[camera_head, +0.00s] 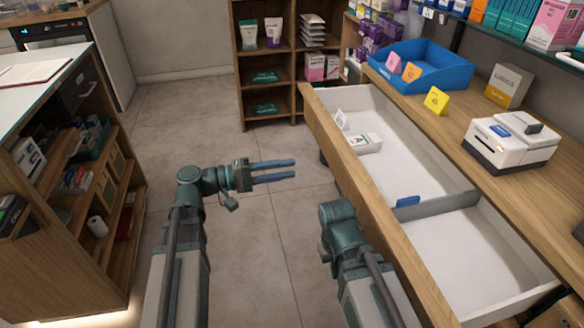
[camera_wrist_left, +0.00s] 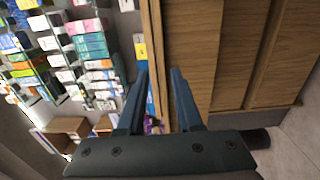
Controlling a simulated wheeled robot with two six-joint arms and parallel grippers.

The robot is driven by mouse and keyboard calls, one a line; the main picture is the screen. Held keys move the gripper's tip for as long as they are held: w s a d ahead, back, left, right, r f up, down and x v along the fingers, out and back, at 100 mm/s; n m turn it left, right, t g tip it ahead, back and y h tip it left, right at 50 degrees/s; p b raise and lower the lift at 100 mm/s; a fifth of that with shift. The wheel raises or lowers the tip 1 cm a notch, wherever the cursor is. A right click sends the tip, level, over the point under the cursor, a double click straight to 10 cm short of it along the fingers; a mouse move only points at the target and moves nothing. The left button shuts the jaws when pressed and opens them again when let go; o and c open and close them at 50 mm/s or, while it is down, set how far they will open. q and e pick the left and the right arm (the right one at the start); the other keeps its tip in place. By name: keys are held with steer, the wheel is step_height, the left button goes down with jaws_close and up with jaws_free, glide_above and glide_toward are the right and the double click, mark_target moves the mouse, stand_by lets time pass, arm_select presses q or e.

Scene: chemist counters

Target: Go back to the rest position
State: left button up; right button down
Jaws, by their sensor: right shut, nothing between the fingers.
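My left gripper (camera_head: 273,170) is over the open floor in the middle of the head view, with its two blue fingers pointing right. In the left wrist view the fingers (camera_wrist_left: 159,75) are apart with nothing between them. My right arm (camera_head: 342,232) comes up from the bottom beside the open drawer. Its gripper is hidden from both views.
A shelf unit (camera_head: 62,262) stands left. The floor between is clear.

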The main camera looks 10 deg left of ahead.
stand_by(0.4)
arm_select(q)
steer(key=s+d+f+m+g+y, duration=0.2)
steer(key=s+d+f+g+y, duration=0.15)
steer(key=f, duration=0.35)
steer(key=s+d+f+m+g+y, duration=0.2)
steer(key=s+d+f+y, duration=0.25)
steer(key=f, duration=0.25)
steer(key=s+a+f+m+g+y, duration=0.1)
steer(key=s+a+f+m+y, duration=0.4)
steer(key=f+y, duration=0.4)
step_height(320, 180, up, 28)
steer(key=n+y+p, duration=0.1)
steer(key=p, duration=2.6)
steer(key=shift+s+d+r, duration=0.15)
steer(key=shift+s+r, duration=0.1)
steer(key=shift+s+f, duration=0.1)
